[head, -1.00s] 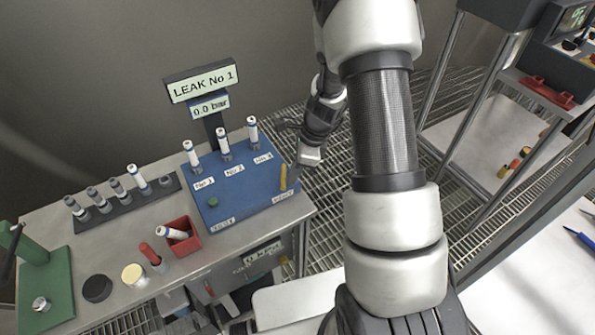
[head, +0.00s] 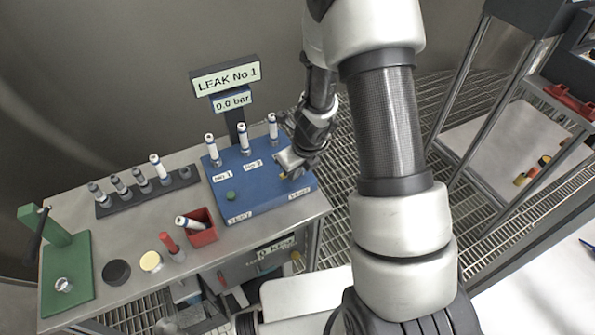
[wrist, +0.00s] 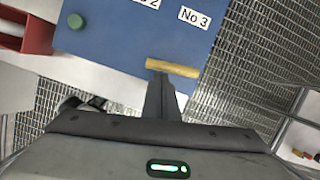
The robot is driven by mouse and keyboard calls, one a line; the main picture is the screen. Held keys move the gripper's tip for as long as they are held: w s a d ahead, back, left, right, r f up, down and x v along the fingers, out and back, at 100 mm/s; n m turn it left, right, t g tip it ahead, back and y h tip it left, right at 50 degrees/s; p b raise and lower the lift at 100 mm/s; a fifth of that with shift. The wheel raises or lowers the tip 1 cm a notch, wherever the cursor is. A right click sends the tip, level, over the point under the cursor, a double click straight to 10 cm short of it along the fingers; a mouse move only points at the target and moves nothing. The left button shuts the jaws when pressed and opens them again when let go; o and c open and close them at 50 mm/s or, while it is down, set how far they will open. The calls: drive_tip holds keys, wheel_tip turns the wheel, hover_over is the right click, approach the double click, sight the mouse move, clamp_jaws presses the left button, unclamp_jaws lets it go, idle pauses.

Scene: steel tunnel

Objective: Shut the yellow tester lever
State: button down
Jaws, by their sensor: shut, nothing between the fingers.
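The blue tester box (head: 236,199) stands on the bench, with three white-and-blue parts upright along its back edge. The yellow lever (wrist: 172,68) shows in the wrist view as a bar near the box's right edge. In the head view only a small bit of yellow shows, the rest hidden by my gripper (head: 286,170). My gripper, also in the wrist view (wrist: 161,80), is shut and empty. Its fingertips are at the lever's near side, touching or almost touching; I cannot tell which. The lever's tilt is unclear. The sign (head: 227,78) reads "LEAK No 1", and the display (head: 232,100) "0.0 bar".
A green button (head: 231,196) is on the box's left. A red bin (head: 203,236) holding a white part stands left of the box. A black rack (head: 150,194) with several parts is at the back left. A green press (head: 66,262) stands at far left. Grating floor lies right of the bench.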

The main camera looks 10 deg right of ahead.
drive_tip(key=shift+w+a, duration=0.25)
drive_tip(key=shift+a, duration=0.05)
drive_tip(key=shift+w+a, duration=0.1)
drive_tip(key=shift+a, duration=0.05)
idle(0.5)
